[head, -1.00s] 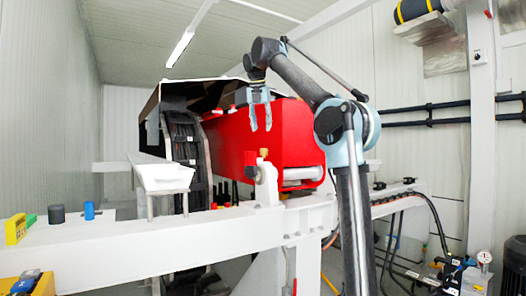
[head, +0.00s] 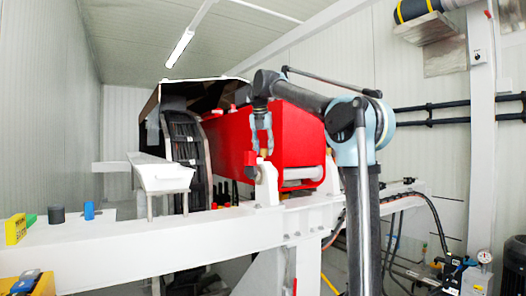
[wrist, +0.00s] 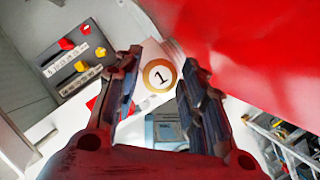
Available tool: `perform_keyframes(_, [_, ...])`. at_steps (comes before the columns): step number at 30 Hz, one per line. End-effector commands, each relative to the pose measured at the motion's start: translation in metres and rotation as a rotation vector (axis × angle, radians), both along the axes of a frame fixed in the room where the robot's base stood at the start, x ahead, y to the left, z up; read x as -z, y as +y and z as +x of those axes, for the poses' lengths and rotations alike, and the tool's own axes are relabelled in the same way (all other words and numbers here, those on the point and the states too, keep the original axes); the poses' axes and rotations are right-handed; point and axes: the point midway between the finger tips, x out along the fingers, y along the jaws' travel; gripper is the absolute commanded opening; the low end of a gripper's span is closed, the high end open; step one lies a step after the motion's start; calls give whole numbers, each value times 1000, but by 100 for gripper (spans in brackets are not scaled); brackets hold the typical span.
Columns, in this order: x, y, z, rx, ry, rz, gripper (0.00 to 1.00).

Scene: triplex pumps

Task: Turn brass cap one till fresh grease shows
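Brass cap one (wrist: 160,75) shows in the wrist view as a round brass ring around a white face marked 1. In the head view the cap (head: 263,153) tops a white post (head: 267,185) in front of the red pump housing. My gripper (wrist: 159,65) is open, with one finger on each side of the cap in the wrist view. In the head view my gripper (head: 262,148) points down at the cap from above. I cannot tell whether the fingers touch it. No grease is visible.
The red pump housing (head: 300,145) stands close behind the post. A white beam (head: 140,245) runs below it. A white trough (head: 165,178) is to the left. Blue (head: 89,210) and dark (head: 57,214) cylinders and a yellow block (head: 15,229) stand on the beam.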

Motion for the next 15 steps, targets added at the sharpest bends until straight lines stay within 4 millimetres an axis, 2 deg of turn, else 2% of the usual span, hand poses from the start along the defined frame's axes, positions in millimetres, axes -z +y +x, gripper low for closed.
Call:
perform_keyframes(4, [0,0,0,0,0,0,38])
perform_keyframes(9, [0,0,0,0,0,0,6])
perform_keyframes(15, [0,2,0,5,1,1,6])
